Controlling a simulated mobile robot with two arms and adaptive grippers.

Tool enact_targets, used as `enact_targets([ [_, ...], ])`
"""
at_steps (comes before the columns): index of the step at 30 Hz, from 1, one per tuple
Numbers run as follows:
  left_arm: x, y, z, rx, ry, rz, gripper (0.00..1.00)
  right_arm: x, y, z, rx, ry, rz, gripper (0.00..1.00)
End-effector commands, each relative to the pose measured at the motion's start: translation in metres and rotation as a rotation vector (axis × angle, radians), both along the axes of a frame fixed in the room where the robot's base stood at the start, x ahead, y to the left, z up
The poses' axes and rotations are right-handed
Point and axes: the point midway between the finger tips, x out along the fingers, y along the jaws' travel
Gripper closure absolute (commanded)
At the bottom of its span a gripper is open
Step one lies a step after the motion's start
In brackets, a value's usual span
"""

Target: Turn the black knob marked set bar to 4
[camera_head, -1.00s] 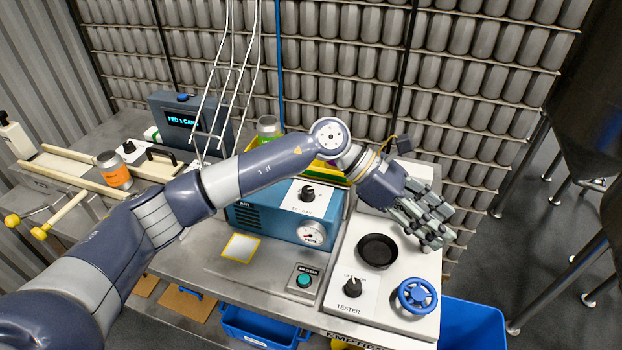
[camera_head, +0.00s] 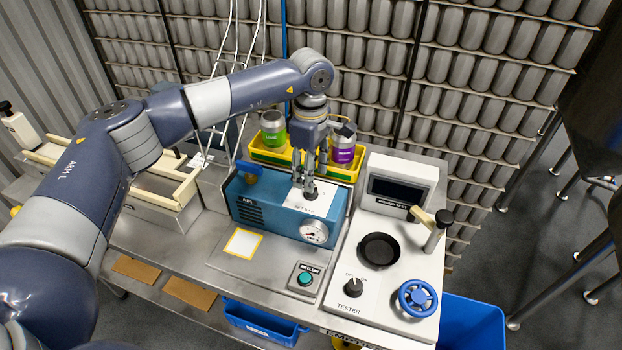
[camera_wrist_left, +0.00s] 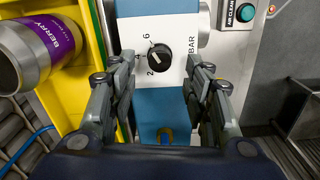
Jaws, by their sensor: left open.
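The black knob (camera_wrist_left: 160,57) sits on a white panel with the marks 2, 4 and 6 and the word BAR in the left wrist view. A pale line shows on the knob, but I cannot tell exactly which mark it points to. The panel (camera_head: 318,207) is on top of the blue air unit (camera_head: 268,207). My left gripper (camera_head: 309,191) points down over this panel in the head view, its fingers largely covering the knob. In the wrist view the left gripper (camera_wrist_left: 160,72) is open, one finger on each side of the knob, apart from it. My right gripper is not in view.
A yellow tray (camera_head: 265,153) behind the unit holds a green-labelled can (camera_head: 273,130) and a purple BERRY can (camera_head: 343,152). A pressure gauge (camera_head: 314,231) is on the unit's front. The tester (camera_head: 387,297) with its knob, blue wheel and lever stands to the right.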

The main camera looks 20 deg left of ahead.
Motion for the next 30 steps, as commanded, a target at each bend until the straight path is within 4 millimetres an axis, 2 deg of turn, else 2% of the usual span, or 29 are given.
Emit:
enact_targets([
  [3, -0.001, 0.000, -0.019, 0.000, 0.003, 0.000, 0.54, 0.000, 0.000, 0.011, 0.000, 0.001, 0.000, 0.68],
  [9, 0.000, -0.001, -0.041, -0.001, 0.000, -0.001, 0.54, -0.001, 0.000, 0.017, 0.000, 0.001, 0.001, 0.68],
  [19, 0.000, -0.001, -0.047, -0.001, -0.001, -0.001, 0.54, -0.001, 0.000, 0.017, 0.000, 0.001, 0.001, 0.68],
  [20, 0.000, -0.001, -0.047, -0.001, -0.001, -0.001, 0.57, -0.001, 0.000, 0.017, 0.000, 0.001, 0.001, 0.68],
  [25, 0.000, -0.001, -0.046, -0.001, -0.001, -0.001, 0.95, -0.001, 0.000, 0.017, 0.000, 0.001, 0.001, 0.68],
  [26, 0.000, -0.001, -0.046, -0.002, -0.001, -0.001, 0.99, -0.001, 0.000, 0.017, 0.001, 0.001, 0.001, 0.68],
  [30, 0.000, -0.001, -0.046, -0.002, -0.001, 0.000, 0.99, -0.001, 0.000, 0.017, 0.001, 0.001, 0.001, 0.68],
])
